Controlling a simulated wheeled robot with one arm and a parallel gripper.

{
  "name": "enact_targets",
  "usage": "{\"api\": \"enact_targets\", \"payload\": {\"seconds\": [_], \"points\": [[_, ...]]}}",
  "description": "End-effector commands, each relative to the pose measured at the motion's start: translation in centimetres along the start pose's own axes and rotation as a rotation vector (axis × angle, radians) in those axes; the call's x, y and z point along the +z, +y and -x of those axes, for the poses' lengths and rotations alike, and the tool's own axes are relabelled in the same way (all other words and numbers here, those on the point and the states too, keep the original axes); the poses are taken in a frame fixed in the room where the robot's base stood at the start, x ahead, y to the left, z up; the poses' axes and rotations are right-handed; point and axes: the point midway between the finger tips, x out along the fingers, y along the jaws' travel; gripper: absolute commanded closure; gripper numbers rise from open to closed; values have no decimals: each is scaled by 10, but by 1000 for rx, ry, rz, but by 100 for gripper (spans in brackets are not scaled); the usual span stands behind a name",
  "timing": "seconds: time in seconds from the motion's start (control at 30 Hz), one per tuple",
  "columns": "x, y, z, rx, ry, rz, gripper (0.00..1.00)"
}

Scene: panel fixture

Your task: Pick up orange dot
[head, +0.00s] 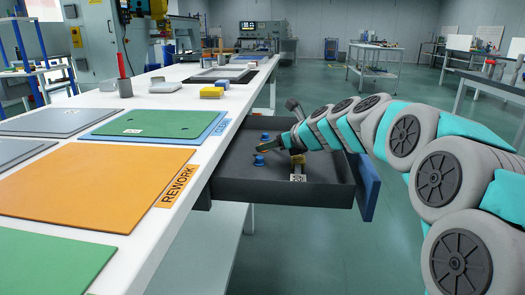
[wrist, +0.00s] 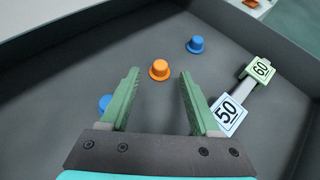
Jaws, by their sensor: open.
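The orange dot (wrist: 159,70) is a small hat-shaped piece standing on the grey floor of an open drawer (head: 225,150). In the wrist view it lies just beyond and between the two green fingertips of my gripper (wrist: 158,75), with clear space at both sides. My gripper is open and empty. In the head view my gripper (head: 264,148) reaches low into the drawer, and I cannot make out the orange dot there.
Two blue dots stand nearby, one (wrist: 195,44) beyond to the right, one (wrist: 105,102) beside the left finger and partly hidden. Tags marked 50 (wrist: 227,113) and 60 (wrist: 261,69) lie right. Drawer walls surround these. The orange REWORK mat (head: 95,185) lies on the bench.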

Motion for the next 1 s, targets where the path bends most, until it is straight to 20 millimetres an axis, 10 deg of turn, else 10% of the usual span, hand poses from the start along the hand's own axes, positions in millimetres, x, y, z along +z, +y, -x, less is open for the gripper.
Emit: {"api": "enact_targets", "payload": {"seconds": [0.37,1.0], "points": [[1,0,-19,-1,-3,0,37],[1,0,-19,-1,-2,0,100]]}}
